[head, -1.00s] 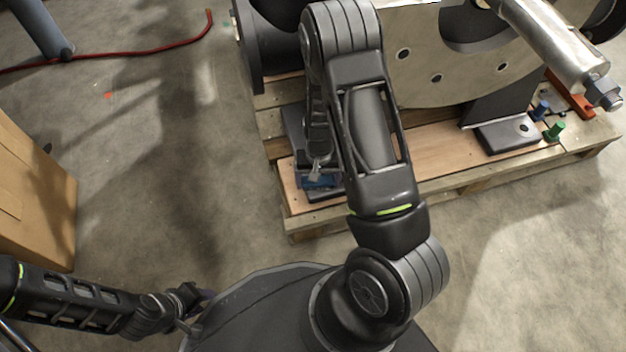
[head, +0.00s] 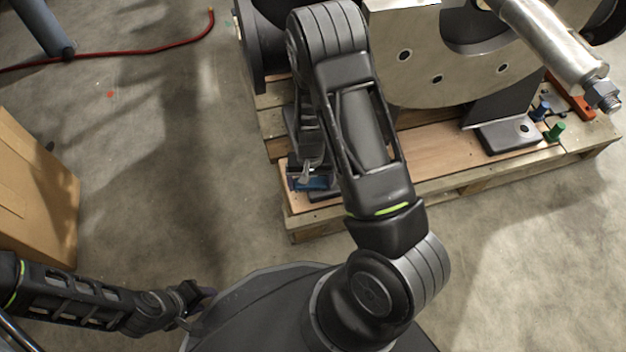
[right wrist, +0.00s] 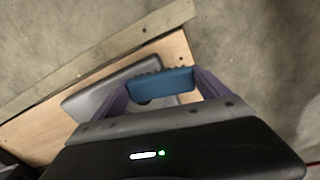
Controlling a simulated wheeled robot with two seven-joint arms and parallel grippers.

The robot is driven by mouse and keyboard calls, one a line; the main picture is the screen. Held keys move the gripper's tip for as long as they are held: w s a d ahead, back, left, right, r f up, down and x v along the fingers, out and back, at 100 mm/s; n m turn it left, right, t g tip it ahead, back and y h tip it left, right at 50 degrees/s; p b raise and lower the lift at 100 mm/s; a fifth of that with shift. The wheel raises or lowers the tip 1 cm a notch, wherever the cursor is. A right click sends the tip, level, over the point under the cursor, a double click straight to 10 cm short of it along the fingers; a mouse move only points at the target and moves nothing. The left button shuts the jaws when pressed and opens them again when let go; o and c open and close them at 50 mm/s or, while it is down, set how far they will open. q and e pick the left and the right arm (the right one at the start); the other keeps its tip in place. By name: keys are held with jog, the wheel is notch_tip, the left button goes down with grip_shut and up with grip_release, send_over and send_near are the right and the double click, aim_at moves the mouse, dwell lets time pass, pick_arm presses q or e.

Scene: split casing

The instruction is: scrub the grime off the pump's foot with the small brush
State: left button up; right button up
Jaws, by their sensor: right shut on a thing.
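The small brush, a blue block with a ridged dark edge, shows in the right wrist view (right wrist: 165,83) and as a blue patch in the head view (head: 319,183). My right gripper (right wrist: 162,88) is shut on it, with a purplish finger at each end. The pump's foot, a grey plate (right wrist: 100,92), lies beside and partly under the brush. I cannot tell whether they touch, and grime cannot be made out. In the head view my right arm hides most of this foot. My left gripper (head: 197,299) is low at the left, away from the pump; its jaws are unclear.
The large metal pump (head: 450,75) stands on a wooden pallet (head: 450,185). Another foot (head: 507,136) is at the right, with blue and green pegs (head: 556,131) near it. A cardboard box (head: 35,195) and a red hose (head: 130,53) are at left.

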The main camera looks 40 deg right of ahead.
jog(key=shift+f, duration=0.1)
dwell(0.3)
jog(key=shift+s+d, duration=0.15)
jog(key=shift+d, duration=0.45)
jog(key=shift+s+d, duration=0.3)
jog(key=shift+d, duration=0.4)
jog(key=shift+w+a, duration=0.25)
jog(key=shift+a, duration=0.45)
jog(key=shift+w+a, duration=0.2)
jog(key=shift+a, duration=0.5)
jog(key=shift+d, duration=0.15)
jog(key=shift+s+d, duration=0.25)
jog(key=shift+d, duration=0.4)
jog(key=shift+s+d, duration=0.2)
jog(key=shift+d, duration=0.4)
